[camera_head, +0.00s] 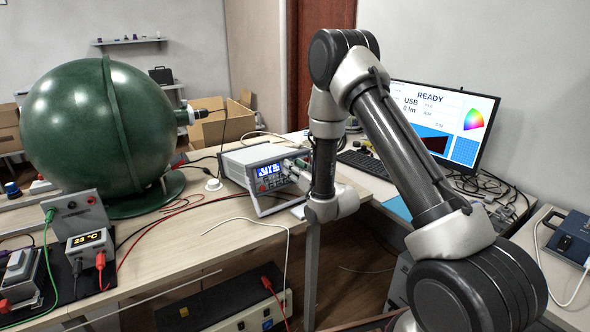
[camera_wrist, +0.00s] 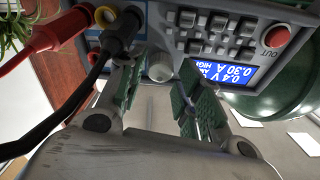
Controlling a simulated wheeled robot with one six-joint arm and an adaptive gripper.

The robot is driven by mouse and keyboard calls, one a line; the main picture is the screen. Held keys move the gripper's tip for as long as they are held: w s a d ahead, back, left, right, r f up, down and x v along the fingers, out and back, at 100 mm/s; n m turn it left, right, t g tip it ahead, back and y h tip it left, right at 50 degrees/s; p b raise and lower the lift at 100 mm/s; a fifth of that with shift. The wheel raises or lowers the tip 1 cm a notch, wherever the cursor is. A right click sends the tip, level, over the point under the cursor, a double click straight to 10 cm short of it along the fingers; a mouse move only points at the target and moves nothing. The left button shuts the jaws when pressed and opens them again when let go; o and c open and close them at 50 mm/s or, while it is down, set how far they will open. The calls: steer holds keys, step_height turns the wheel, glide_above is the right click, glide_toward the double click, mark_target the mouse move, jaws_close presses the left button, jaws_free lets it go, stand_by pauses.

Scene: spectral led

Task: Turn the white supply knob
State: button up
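The supply (camera_head: 262,184) is a white-framed bench unit with a lit blue display, standing on the wooden table in the head view. In the wrist view its panel (camera_wrist: 215,20) is upside down, with a blue screen reading 0.4 V and 0.30 A, grey buttons and a red OUT button. The white knob (camera_wrist: 160,68) shows at the panel's lower edge, between my two fingertips. My gripper (camera_wrist: 157,84) is open, with a green-padded finger on each side of the knob. Gaps show on both sides; whether the tips reach past its face is unclear.
A black plug (camera_wrist: 120,30) and a red plug (camera_wrist: 60,30) sit in the panel close to my left finger, their leads running left. A large green sphere (camera_head: 95,125) stands left of the supply. A monitor (camera_head: 440,120) stands at right.

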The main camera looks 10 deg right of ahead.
steer(key=c, duration=0.7)
steer(key=shift+c, duration=0.2)
steer(key=shift+m, duration=0.5)
steer(key=m+h, duration=0.1)
steer(key=m, duration=0.5)
steer(key=m+g+h, duration=0.1)
steer(key=m, duration=0.6)
steer(key=m+g+h, duration=0.1)
steer(key=m, duration=0.6)
steer(key=shift+a+r, duration=0.1)
steer(key=shift+r, duration=0.05)
steer(key=shift+m, duration=0.3)
steer(key=o, duration=0.7)
